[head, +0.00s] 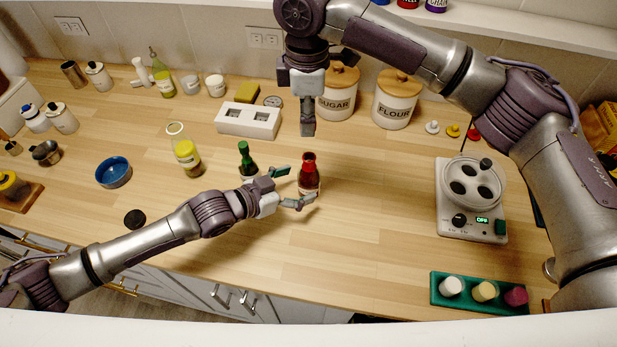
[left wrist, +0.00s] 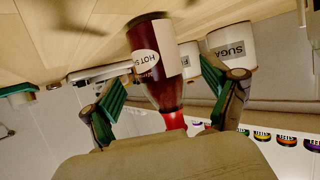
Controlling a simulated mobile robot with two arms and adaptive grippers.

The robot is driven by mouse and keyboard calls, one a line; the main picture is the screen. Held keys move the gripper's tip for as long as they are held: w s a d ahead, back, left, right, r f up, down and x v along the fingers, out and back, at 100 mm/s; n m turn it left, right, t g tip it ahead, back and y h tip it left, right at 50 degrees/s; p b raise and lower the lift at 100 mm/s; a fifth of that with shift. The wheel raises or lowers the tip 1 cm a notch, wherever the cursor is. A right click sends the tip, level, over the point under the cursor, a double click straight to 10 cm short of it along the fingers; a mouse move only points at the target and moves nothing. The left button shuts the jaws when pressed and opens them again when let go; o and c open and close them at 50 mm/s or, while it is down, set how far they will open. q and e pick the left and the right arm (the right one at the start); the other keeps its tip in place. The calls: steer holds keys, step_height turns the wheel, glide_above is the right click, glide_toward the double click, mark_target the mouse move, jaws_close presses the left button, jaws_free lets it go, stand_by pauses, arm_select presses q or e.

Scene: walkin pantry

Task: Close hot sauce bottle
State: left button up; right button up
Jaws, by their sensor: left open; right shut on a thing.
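The hot sauce bottle (head: 309,183), dark red with a white label and a bright red neck, stands upright on the wooden counter. It shows upside down in the left wrist view (left wrist: 150,62), with its red top (left wrist: 174,122) towards the camera. My left gripper (head: 291,187) is open, with one green-padded finger on each side of the bottle in the left wrist view; contact is not clear. My right gripper (head: 308,130) points down above the bottle's top, apart from it. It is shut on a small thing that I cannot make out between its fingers.
A dark green bottle (head: 246,160) stands just left of the hot sauce. Sugar (head: 338,104) and flour (head: 397,106) canisters stand behind. The counter right of the bottle is clear up to a white appliance (head: 451,208).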

mark_target(299, 183)
arm_select(q)
steer(key=x, duration=0.4)
steer(key=shift+s, duration=0.1)
steer(key=shift+c, duration=0.2)
jaws_close()
